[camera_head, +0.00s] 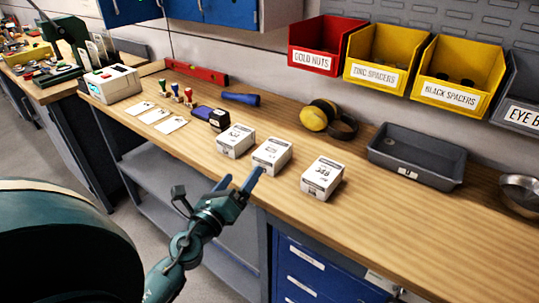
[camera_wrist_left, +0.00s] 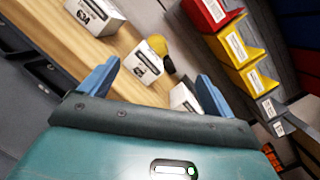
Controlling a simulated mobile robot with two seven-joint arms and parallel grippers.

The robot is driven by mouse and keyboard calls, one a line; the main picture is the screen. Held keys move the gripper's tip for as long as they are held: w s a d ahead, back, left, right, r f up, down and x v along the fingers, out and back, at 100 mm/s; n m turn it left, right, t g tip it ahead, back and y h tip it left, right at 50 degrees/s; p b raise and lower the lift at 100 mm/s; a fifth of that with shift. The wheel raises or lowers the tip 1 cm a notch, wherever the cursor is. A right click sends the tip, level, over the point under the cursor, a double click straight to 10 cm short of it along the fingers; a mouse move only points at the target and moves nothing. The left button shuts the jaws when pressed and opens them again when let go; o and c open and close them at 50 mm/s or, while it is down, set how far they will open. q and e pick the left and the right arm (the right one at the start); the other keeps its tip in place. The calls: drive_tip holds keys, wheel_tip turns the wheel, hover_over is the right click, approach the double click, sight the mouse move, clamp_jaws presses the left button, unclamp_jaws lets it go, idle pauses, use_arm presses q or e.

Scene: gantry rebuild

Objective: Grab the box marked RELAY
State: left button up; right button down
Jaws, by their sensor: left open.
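Three white boxes stand in a row on the wooden workbench: a left box (camera_head: 236,140), a middle box (camera_head: 272,156) and a right box (camera_head: 322,178). Dark print shows on them, but I cannot read RELAY on any. My left gripper (camera_head: 237,181) is open and empty, in front of the middle box near the bench's front edge. In the left wrist view the middle box (camera_wrist_left: 146,62) appears between the open fingers (camera_wrist_left: 157,76). Another box (camera_wrist_left: 95,17) is at upper left there, and one (camera_wrist_left: 184,98) is partly hidden by the gripper. My right gripper is not in view.
Yellow earmuffs (camera_head: 319,115) and a grey tray (camera_head: 416,156) lie behind the boxes. A tape-measure-like item (camera_head: 219,120) and white cards (camera_head: 170,125) are to the left. Labelled bins (camera_head: 382,58) hang above. The bench front right of the boxes is clear.

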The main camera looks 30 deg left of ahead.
sight(271, 150)
use_arm(q)
drive_tip(key=w+m, duration=0.2)
drive_tip(key=w, duration=0.3)
drive_tip(key=w+f+m+h, duration=0.1)
drive_tip(key=w+m, duration=0.2)
drive_tip(key=w, duration=0.2)
drive_tip(key=w+m+g+h, duration=0.1)
drive_tip(key=w+m, duration=0.2)
drive_tip(key=w, duration=0.2)
drive_tip(key=shift+a+f+p, duration=0.25)
drive_tip(key=shift+p, duration=0.1)
drive_tip(key=shift+c, duration=0.2)
drive_tip(key=c, duration=1.2)
